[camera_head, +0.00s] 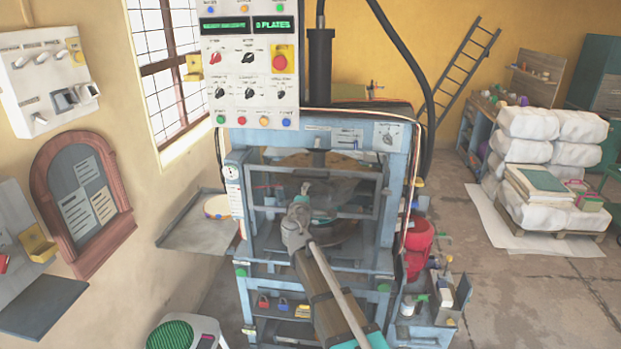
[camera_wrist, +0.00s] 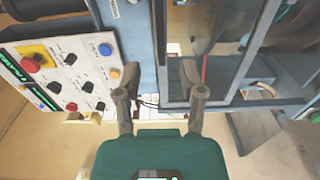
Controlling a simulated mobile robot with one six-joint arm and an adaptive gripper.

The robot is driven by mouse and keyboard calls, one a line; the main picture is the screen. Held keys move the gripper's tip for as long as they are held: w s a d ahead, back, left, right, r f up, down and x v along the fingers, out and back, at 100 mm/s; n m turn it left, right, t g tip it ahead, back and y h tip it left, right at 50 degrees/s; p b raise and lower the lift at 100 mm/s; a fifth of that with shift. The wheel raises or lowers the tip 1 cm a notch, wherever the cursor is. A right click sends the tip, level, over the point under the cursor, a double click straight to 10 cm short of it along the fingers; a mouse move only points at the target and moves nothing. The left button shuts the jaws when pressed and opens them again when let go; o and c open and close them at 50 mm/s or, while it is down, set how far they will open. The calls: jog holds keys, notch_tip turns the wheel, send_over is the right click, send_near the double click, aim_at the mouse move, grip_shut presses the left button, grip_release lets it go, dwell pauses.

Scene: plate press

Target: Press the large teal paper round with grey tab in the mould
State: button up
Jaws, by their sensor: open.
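The blue-grey press (camera_head: 240,190) stands in the middle of the head view. A see-through framed guard (camera_head: 378,195) is across its front. Behind it are a brownish upper round and grey round parts; the mould is partly hidden by my arm, and I cannot tell whether it holds paper. My gripper is in front of the press, mostly hidden behind my wrist in the head view. In the wrist view my gripper (camera_wrist: 160,92) is open, fingers apart, with nothing between them, near the guard frame (camera_wrist: 210,100). I cannot make out a large teal round with grey tab.
The control panel (camera_head: 250,90) with knobs and a red button hangs above the press; it shows in the wrist view (camera_wrist: 75,75). A side shelf (camera_head: 195,238) holds a pale round item (camera_head: 217,206). A green-topped stool (camera_head: 172,336) stands lower left. Wrapped bales (camera_head: 545,150) stand right.

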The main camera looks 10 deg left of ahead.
aim_at(310, 178)
jog(key=w, duration=1.1)
jog(key=shift+d, duration=0.2)
jog(key=shift+s, duration=0.1)
grip_shut()
